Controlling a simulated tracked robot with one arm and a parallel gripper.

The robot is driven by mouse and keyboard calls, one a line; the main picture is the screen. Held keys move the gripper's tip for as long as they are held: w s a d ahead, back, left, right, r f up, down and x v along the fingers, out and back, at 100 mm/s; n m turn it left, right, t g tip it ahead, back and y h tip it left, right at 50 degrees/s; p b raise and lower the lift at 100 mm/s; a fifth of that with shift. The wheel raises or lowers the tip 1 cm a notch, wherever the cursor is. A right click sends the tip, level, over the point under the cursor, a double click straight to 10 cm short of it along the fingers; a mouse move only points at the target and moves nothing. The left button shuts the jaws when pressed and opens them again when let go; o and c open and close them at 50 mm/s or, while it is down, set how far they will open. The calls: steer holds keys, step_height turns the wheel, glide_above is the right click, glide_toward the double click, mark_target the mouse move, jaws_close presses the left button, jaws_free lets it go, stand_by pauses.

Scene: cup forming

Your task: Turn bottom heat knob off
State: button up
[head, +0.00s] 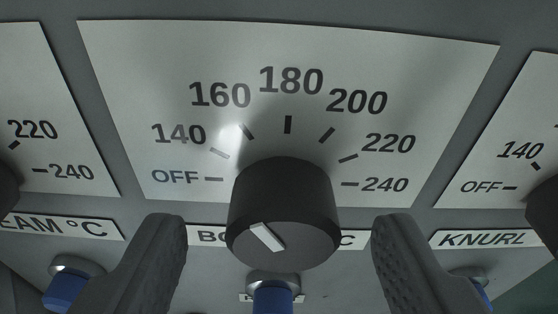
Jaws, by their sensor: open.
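The bottom heat knob (284,208) is a black round dial in the middle of the head view. The white pointer mark on its face slants up and to the left, roughly toward the 140 to 160 side of the scale. Its white scale plate (290,130) reads OFF, then 140 to 240. The label below the knob is mostly hidden behind it; only "BO" and "C" show. My gripper (280,240) is open, one grey finger on each side of the knob. Gaps show between the fingers and the knob, so it is not held.
A knob at the left edge (8,180) belongs to a plate labelled "EAM °C". A knob at the right edge (545,212) is by the label "KNURL" (484,239). Blue parts (272,299) sit below the labels, one under the middle knob.

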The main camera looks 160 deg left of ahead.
steer(key=shift+x, duration=1.1)
steer(key=shift+c, duration=0.4)
